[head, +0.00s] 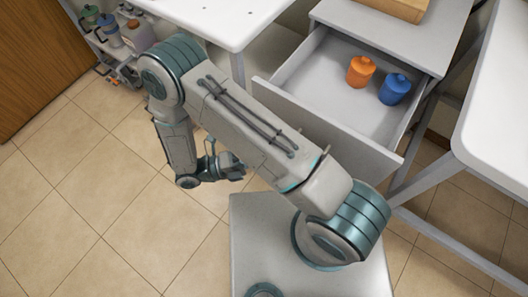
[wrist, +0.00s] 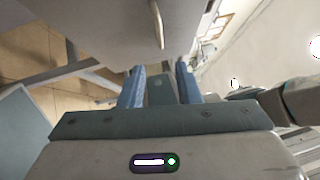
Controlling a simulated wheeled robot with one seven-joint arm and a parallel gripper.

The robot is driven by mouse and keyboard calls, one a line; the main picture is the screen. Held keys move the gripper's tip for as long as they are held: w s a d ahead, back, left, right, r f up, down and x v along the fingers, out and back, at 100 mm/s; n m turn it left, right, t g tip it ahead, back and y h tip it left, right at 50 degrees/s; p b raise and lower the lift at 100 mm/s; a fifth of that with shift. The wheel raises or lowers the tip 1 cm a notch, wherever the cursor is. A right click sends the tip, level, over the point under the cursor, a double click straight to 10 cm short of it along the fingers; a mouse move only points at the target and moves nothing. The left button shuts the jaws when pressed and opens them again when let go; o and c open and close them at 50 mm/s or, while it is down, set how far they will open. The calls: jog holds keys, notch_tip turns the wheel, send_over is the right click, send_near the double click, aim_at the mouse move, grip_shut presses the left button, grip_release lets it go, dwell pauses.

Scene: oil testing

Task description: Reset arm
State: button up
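My arm is bent over my base, with its upper link crossing the middle of the head view. My gripper (head: 238,172) hangs low, to the left of the open drawer (head: 335,128), and is small and partly hidden behind the arm link there. In the wrist view my gripper (wrist: 160,68) has its two blue fingers apart, with nothing between them. A pale panel with a handle (wrist: 157,24) shows beyond the fingertips, with no clear contact.
The pulled-out drawer holds an orange jar (head: 360,72) and a blue jar (head: 395,90). White tables (head: 215,15) stand at the back and the right (head: 500,120). A cart (head: 120,40) with bottles is at the upper left. Tiled floor (head: 70,200) at the left is clear.

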jog(key=shift+r, duration=0.1)
jog(key=d+r+m+y+p, duration=0.1)
jog(key=d+r+m+y, duration=0.3)
jog(key=r+m, duration=0.5)
jog(key=w+d+r+m+y+p, duration=0.1)
jog(key=d+r+m+y+p, duration=0.1)
jog(key=d+r+m+y, duration=0.3)
jog(key=w+d+r+m+y+p, duration=0.1)
jog(key=d+r+m+y, duration=0.3)
jog(key=r+m+y, duration=0.6)
jog(key=shift+w+d+r+m+t+p, duration=0.5)
jog(key=shift+r+m, duration=2.05)
jog(key=shift+m, duration=3.45)
jog(key=shift+s+a, duration=0.25)
